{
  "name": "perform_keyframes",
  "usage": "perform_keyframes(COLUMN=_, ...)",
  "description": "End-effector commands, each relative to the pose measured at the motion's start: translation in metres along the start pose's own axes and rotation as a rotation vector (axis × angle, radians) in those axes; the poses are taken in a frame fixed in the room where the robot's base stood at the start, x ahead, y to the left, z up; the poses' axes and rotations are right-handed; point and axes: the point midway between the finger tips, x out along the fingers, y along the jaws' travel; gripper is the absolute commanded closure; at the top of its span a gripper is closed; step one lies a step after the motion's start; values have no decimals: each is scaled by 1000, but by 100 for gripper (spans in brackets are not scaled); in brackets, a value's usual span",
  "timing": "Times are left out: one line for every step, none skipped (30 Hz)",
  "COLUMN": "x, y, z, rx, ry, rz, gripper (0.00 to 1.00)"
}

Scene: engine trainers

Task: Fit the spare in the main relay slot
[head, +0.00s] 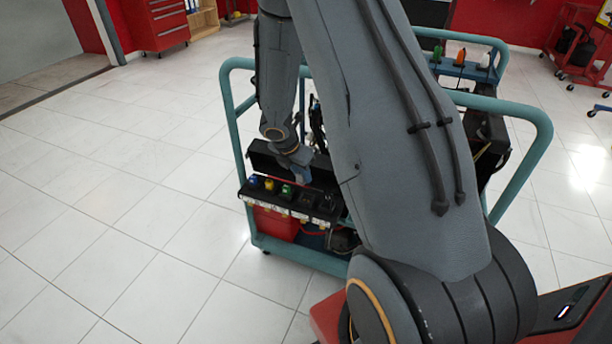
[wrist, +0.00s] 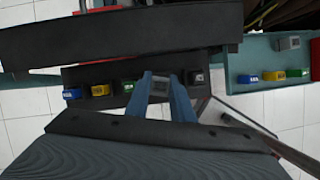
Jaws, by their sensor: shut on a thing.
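My gripper (wrist: 160,82) has blue fingers and is shut on a small grey relay (wrist: 160,84), over the black relay box (wrist: 215,90). The row there holds a blue relay (wrist: 72,94), a yellow relay (wrist: 100,90), a green relay (wrist: 128,86) and a dark relay (wrist: 196,78). The held relay is between the green and dark ones; I cannot tell whether it is seated or just above. In the head view my gripper (head: 303,178) is over the box (head: 312,212), and the held relay cannot be made out.
The box's raised black lid (wrist: 120,35) stands close behind the row. A teal shelf (wrist: 262,55) to the right holds a grey relay (wrist: 290,43) and blue, yellow and green ones. Teal cart rails (head: 232,120) surround the trainer. The tiled floor at left is clear.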

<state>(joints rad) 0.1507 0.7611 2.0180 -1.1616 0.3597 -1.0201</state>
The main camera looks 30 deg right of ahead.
Motion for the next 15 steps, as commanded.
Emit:
perform_keyframes(x=3, y=-5, z=2, rx=-54, ry=2, rz=21, gripper=100)
perform_keyframes(x=4, y=-6, z=3, rx=-85, ry=1, rz=33, gripper=100)
perform_keyframes(x=5, y=-7, z=3, rx=-120, ry=1, rz=49, gripper=100)
perform_keyframes(x=6, y=-8, z=3, rx=-143, ry=1, rz=58, gripper=100)
perform_keyframes(x=7, y=-9, z=3, rx=-161, ry=1, rz=66, gripper=100)
perform_keyframes(x=8, y=-10, z=3, rx=-184, ry=1, rz=76, gripper=100)
perform_keyframes(x=8, y=-11, z=3, rx=-198, ry=1, rz=81, gripper=100)
perform_keyframes(x=8, y=-11, z=3, rx=-209, ry=0, rz=86, gripper=100)
perform_keyframes(x=8, y=-11, z=3, rx=-221, ry=0, rz=92, gripper=100)
perform_keyframes(x=9, y=-11, z=2, rx=-227, ry=0, rz=95, gripper=100)
perform_keyframes(x=9, y=-12, z=2, rx=-235, ry=0, rz=97, gripper=100)
perform_keyframes(x=9, y=-12, z=2, rx=-239, ry=0, rz=100, gripper=100)
perform_keyframes(x=9, y=-12, z=2, rx=-242, ry=0, rz=101, gripper=100)
perform_keyframes(x=10, y=-12, z=2, rx=-244, ry=0, rz=102, gripper=100)
perform_keyframes(x=10, y=-12, z=1, rx=-245, ry=0, rz=102, gripper=100)
